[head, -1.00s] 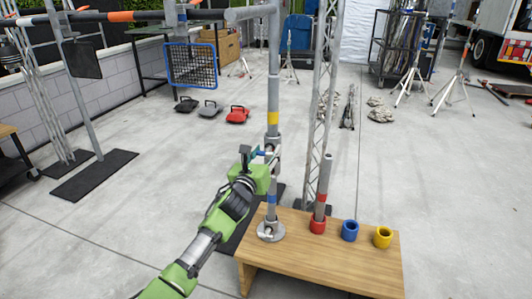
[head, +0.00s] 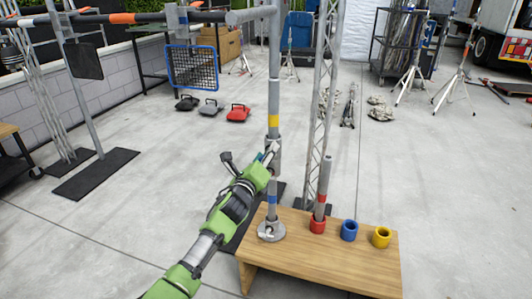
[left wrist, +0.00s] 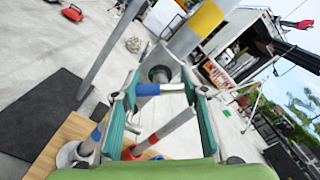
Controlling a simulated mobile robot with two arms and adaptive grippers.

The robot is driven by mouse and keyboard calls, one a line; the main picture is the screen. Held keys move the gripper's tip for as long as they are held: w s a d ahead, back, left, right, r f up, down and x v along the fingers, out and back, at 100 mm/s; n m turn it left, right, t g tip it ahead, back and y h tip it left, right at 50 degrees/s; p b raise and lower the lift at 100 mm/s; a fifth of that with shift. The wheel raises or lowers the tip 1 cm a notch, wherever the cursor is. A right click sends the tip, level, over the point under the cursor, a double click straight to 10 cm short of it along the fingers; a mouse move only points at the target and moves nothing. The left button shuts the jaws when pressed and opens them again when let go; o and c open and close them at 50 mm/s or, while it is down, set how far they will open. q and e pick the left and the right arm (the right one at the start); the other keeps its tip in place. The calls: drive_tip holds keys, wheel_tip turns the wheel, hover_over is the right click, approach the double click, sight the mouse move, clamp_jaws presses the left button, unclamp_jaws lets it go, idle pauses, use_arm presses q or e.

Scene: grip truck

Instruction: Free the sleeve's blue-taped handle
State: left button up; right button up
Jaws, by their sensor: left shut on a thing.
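A grey upright pole with a yellow band (head: 273,121) carries a sleeve (head: 274,148) at mid-height, above a lower post with a blue band (head: 272,199) set in a round flange. In the left wrist view the handle (left wrist: 172,88) is a short grey bar with blue tape (left wrist: 148,90) at its left end, just below the sleeve's open end (left wrist: 160,72). My left gripper (head: 268,161) is at the sleeve, its teal fingers (left wrist: 163,92) on either side of the handle and shut on it. The finger contact is partly hidden in the head view. My right gripper is out of view.
The wooden bench (head: 320,262) holds the flange, a grey tube standing in a red cup (head: 318,226), a blue cup (head: 350,230) and a yellow cup (head: 382,237). A lattice truss (head: 318,120) stands close behind. Open concrete floor lies to the right.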

use_arm(q)
drive_tip(key=shift+n, duration=1.5)
drive_tip(key=n+p, duration=0.1)
drive_tip(key=n, duration=0.3)
drive_tip(key=shift+f, duration=0.15)
drive_tip(key=n+p, duration=0.1)
drive_tip(key=n, duration=0.4)
drive_tip(key=shift+f+n, duration=0.15)
drive_tip(key=shift+n, duration=0.25)
drive_tip(key=n+p, duration=0.1)
drive_tip(key=n, duration=0.4)
drive_tip(key=shift+f+p, duration=0.1)
drive_tip(key=shift+p, duration=0.25)
drive_tip(key=shift+d+f+n+p, duration=0.15)
drive_tip(key=shift+n+p, duration=0.2)
drive_tip(key=shift+n, duration=2.25)
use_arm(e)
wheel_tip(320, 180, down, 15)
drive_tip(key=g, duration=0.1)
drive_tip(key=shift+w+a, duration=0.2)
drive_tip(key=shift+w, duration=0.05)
use_arm(q)
drive_tip(key=o, duration=1.1)
drive_tip(key=shift+o, duration=0.2)
